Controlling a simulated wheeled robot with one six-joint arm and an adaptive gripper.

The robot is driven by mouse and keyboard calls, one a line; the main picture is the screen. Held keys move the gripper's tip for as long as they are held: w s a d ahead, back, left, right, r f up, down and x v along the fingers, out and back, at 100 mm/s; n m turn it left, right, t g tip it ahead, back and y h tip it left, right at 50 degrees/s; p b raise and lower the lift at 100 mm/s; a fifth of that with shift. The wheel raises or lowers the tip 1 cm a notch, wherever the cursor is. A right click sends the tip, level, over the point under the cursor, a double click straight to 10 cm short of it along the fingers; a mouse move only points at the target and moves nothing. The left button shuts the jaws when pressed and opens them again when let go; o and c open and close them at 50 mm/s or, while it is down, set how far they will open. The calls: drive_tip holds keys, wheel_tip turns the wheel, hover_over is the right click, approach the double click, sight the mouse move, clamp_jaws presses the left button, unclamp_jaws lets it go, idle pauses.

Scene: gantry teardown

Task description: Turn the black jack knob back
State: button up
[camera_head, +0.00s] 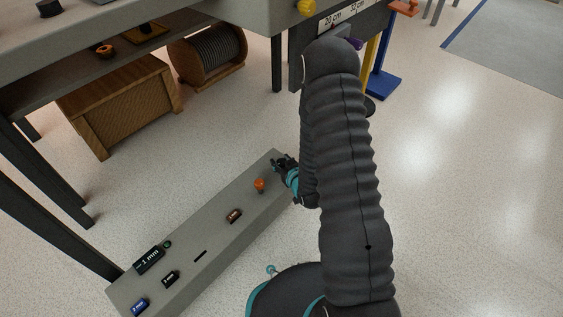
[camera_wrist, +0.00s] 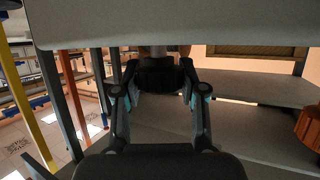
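In the wrist view a dark, wide knob-like piece (camera_wrist: 160,76), which looks like the black jack knob, hangs below a short grey shaft under a grey slab. My gripper (camera_wrist: 159,70) has one finger on each side of it. No clear gap shows between the fingertips and the dark piece, but the contact itself is too dark to make out. In the head view my gripper (camera_head: 280,164) is at the far end of a long grey beam, small and partly hidden by my arm. I cannot make out the knob there.
The grey beam (camera_head: 203,253) carries an orange knob (camera_head: 259,184), a dark "1 mm" display (camera_head: 149,259) and small labelled blocks. A wooden crate (camera_head: 118,103) and a cable spool (camera_head: 208,56) stand under the table. Open floor lies to the right.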

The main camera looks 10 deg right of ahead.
drive_tip(key=c, duration=0.3)
drive_tip(key=shift+d, duration=0.1)
drive_tip(key=shift+n+g+y, duration=0.3)
drive_tip(key=shift+n+y, duration=0.6)
drive_tip(key=shift+y, duration=0.1)
drive_tip(key=n+g+y, duration=0.2)
drive_tip(key=n+y, duration=0.1)
drive_tip(key=shift+n+y, duration=0.3)
drive_tip(key=shift+y, duration=0.1)
drive_tip(key=n+g+y+p, duration=0.2)
drive_tip(key=n+g+y, duration=0.2)
drive_tip(key=n+g, duration=0.1)
drive_tip(key=shift+r, duration=0.1)
drive_tip(key=n+g+y+p, duration=0.1)
drive_tip(key=n+g, duration=0.4)
drive_tip(key=shift+a, duration=0.2)
drive_tip(key=shift+s+n+g+h+b, duration=0.15)
drive_tip(key=shift+n+g+h+b, duration=0.3)
drive_tip(key=shift+n+g, duration=2)
drive_tip(key=shift+g, duration=0.45)
